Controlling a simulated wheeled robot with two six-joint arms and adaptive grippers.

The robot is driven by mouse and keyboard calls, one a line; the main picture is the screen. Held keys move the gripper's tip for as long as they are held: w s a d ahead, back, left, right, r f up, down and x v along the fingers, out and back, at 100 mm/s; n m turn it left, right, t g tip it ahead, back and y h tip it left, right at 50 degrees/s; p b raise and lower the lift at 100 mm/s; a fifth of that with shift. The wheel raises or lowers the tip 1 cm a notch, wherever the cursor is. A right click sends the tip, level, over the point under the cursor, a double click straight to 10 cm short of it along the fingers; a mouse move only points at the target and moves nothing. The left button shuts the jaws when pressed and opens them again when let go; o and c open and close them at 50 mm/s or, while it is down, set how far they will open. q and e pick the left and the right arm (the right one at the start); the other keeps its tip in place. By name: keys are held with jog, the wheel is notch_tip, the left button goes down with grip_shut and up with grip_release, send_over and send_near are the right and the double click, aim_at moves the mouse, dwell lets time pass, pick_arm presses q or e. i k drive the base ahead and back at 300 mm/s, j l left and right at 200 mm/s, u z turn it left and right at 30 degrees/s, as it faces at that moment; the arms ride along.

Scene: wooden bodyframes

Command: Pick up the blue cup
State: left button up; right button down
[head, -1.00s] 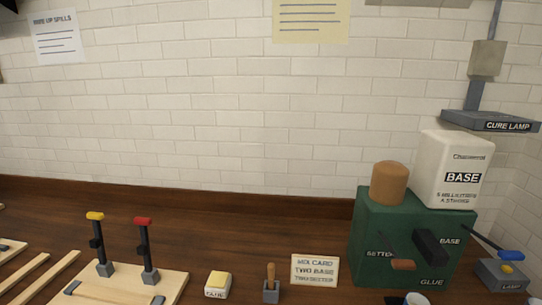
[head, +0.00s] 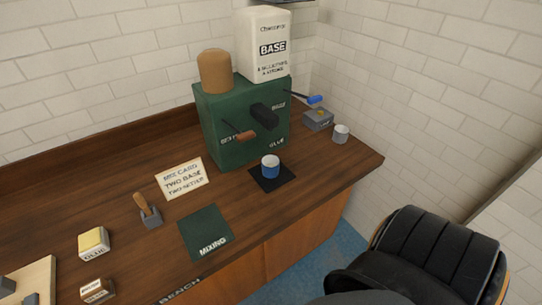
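The blue cup (head: 270,168) stands upright on a small black mat (head: 287,176) in front of the green glue dispenser (head: 222,130). It is blue with a pale band at the rim. Neither of my grippers can be made out in the head view.
A white and grey cup (head: 340,134) stands near the bench's right end, beside a grey box (head: 317,119) with a blue lever. The bench front edge runs close by.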

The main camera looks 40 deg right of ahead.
aim_at(270, 164)
jog(key=z, duration=1.25)
